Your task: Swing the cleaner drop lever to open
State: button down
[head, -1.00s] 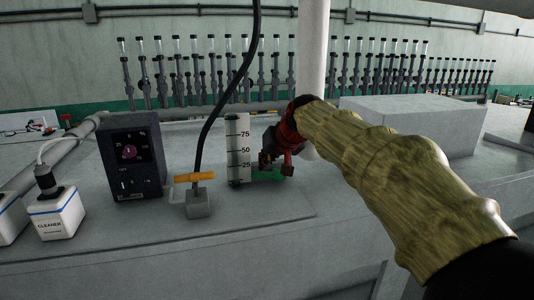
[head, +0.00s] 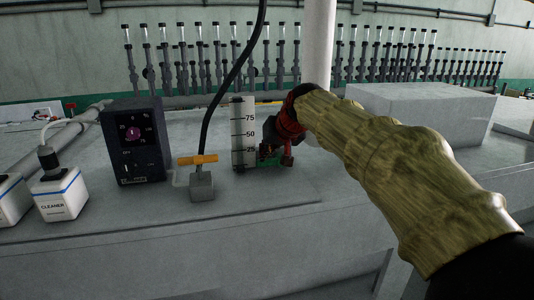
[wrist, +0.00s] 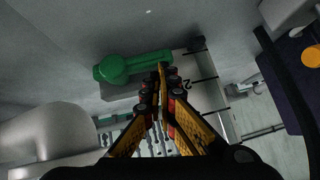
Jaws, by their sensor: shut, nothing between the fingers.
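A green lever-like part (wrist: 135,66) with a round end lies by the foot of a white graduated gauge (head: 243,133). It also shows in the head view (head: 266,161), partly hidden behind my gripper. An orange T-shaped handle (head: 197,159) sits on a small grey block under a black hose, left of the gauge. I cannot tell from any label which of these is the cleaner drop lever. My gripper (wrist: 163,72) is shut and empty, its tips close beside the green part and over the gauge in the wrist view. I cannot tell whether they touch it.
A dark control box (head: 135,141) with a pink knob and white bottles labelled CLEANER (head: 61,196) stand left. A white post (head: 318,50) rises behind my gripper, and a grey block (head: 425,113) lies to the right. The counter front is clear.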

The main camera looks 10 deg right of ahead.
jog(key=shift+f, duration=0.1)
jog(key=s+r, duration=0.7)
jog(key=r, duration=0.4)
jog(key=s+d+f+n+g+h, duration=0.1)
jog(key=s+f+g+h, duration=0.15)
jog(key=s+f, duration=2.9)
notch_tip(320, 180, down, 24)
jog(key=s+b, duration=0.1)
jog(key=b, duration=2.4)
jog(key=shift+s+d+f+g+y, duration=0.15)
jog(key=shift+s+d+g+y, duration=0.1)
jog(key=shift+g+y, duration=0.15)
